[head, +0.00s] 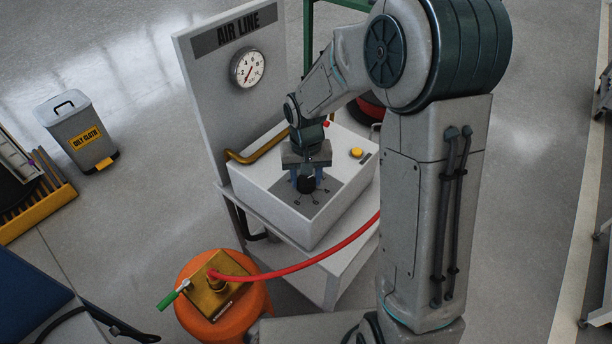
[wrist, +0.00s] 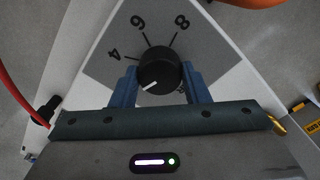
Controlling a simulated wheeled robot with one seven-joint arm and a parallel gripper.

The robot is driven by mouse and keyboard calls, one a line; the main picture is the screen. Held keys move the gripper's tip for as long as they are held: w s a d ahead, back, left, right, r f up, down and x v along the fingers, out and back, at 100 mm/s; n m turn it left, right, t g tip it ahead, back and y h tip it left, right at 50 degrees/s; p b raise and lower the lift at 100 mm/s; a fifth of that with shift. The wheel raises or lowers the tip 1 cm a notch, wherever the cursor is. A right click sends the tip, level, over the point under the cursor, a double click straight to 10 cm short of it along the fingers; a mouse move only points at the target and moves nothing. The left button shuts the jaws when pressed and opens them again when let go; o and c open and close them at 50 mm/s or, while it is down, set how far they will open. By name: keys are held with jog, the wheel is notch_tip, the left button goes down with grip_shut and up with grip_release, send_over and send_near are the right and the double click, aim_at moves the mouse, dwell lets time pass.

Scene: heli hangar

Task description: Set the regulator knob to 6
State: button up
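The regulator knob (wrist: 160,72) is black and round, with a white pointer line. In the wrist view the line points to the lower left, below the 4 mark.
A panel marked AIR LINE (head: 207,75) with a round gauge (head: 248,68) stands behind the box. A yellow button (head: 356,152) and a brass pipe (head: 255,152) are close by. A red hose (head: 315,263) runs to an orange drum (head: 200,320) in front.

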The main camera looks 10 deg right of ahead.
jog(key=m+b, duration=0.1)
jog(key=m, duration=0.3)
jog(key=shift+m, duration=0.4)
jog(key=m, duration=0.5)
jog(key=shift+a+r+m, duration=0.1)
jog(key=shift+m, duration=0.2)
jog(key=m+p, duration=0.1)
jog(key=m, duration=0.3)
jog(key=shift+p, duration=0.35)
jog(key=m+p, duration=0.3)
jog(key=m, duration=0.2)
jog(key=shift+m, duration=0.3)
jog(key=o, duration=1)
